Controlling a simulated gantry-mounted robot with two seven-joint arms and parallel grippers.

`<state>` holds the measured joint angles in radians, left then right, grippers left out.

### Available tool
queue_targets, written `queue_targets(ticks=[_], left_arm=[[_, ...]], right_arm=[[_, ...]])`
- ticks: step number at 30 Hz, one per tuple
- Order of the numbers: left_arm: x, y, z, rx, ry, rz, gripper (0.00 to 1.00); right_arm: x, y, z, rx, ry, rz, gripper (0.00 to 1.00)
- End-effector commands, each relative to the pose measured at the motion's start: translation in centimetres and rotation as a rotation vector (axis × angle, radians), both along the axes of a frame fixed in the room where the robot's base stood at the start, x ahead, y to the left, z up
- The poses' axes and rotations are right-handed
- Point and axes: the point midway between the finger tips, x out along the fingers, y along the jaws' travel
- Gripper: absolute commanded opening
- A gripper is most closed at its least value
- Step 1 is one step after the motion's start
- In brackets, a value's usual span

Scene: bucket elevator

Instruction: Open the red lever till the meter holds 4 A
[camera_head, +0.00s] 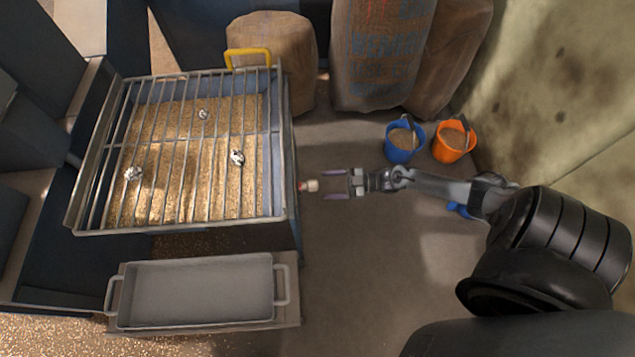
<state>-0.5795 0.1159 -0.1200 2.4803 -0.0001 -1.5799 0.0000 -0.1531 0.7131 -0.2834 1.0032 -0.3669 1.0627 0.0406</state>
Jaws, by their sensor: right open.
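My right gripper (332,184) is open and empty, with its two fingers pointing left. Just left of its fingertips is a small pale knob or handle end (312,185) with a bit of red at its left, by the right side of the grated hopper (291,150). I cannot tell for sure whether this is the red lever. The knob lies at about the height in the picture of the gap between the fingers; contact does not show. No meter shows in this view. My left gripper is not in view.
The hopper holds grain under bars, with several pale clumps on top. A grey tray (200,292) sits below it. A yellow handle (248,53), sacks (375,50), a blue bucket (405,150) and an orange bucket (452,146) stand behind. The floor right of the hopper is mostly clear.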

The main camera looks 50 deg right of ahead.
Motion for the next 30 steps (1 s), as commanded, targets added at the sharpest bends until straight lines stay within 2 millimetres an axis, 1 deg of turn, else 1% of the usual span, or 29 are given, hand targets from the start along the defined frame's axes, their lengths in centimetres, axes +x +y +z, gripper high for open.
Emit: queue_targets(ticks=[1,3,10,14,30], left_arm=[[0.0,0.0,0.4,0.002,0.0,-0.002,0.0],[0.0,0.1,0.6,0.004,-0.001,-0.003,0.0],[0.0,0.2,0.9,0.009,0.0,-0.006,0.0],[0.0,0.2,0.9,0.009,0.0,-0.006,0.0],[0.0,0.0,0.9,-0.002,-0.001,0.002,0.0]], right_arm=[[-0.7,-0.6,0.2,-0.002,0.002,-0.001,0.69],[-1.5,-1.2,0.1,-0.002,0.002,-0.001,0.69],[-3.0,-2.4,0.1,0.0,0.0,0.0,0.69],[-3.3,-2.6,0.1,0.0,-0.001,0.001,0.69],[-3.3,-2.6,0.0,0.0,-0.001,0.001,0.69]])
